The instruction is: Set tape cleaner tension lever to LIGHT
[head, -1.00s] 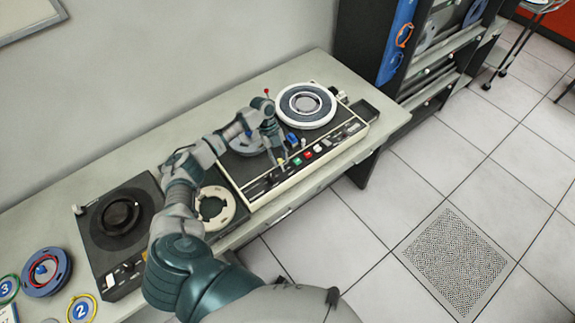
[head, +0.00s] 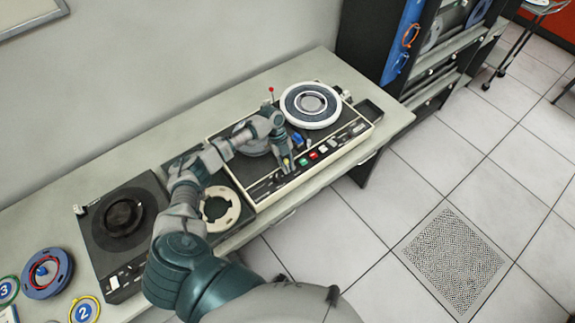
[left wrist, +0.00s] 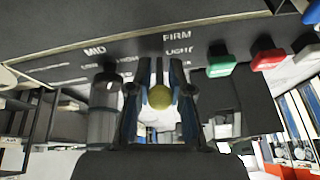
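The tape cleaner (head: 352,143) is a cream and black machine on the bench. Its small lever with a yellow ball knob (left wrist: 159,98) stands in the middle of the left wrist view; the knob also shows in the head view (head: 287,162). FIRM and LIGHT are printed on the panel beyond it, slightly right. I cannot tell which setting the lever is at. My left gripper (head: 287,157) is at the front panel, its fingers (left wrist: 160,88) on both sides of the knob. Contact is unclear. My right gripper is not in view.
Green (left wrist: 221,66) and red (left wrist: 268,59) buttons sit right of the lever. A grey cylindrical knob (left wrist: 103,110) stands close left, near MID. A white-rimmed reel (head: 311,105) and a thin red-tipped post (head: 271,91) rise behind. A cream ring (head: 222,207) lies left.

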